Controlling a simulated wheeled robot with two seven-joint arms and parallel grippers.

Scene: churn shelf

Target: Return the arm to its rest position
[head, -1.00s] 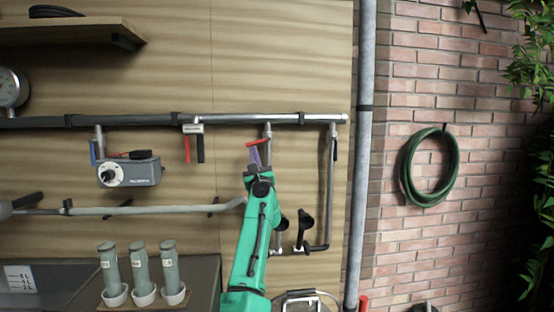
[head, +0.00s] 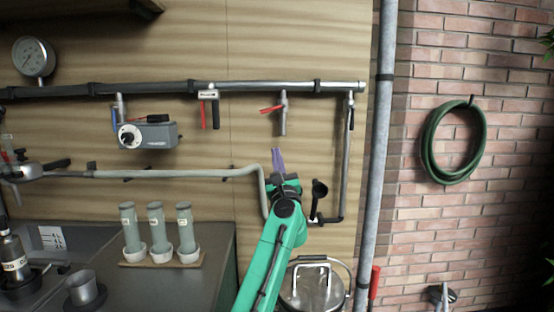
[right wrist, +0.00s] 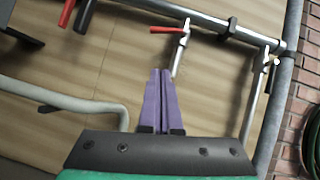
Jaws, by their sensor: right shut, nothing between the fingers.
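My right arm is green and rises from the bottom of the head view. Its right gripper (head: 276,157) has purple fingers that are together and hold nothing. The fingers also show in the right wrist view (right wrist: 158,85), pointing up and away. The gripper is below a red-handled valve (head: 281,112) on the upper pipe and apart from it. That valve also shows in the right wrist view (right wrist: 177,42), just beyond the fingertips. My left gripper is not in view.
The upper pipe (head: 240,88) and a bent lower pipe (head: 190,173) run along the wooden wall. A grey dial box (head: 160,135) hangs left. A green hose (head: 428,150) hangs on brick.

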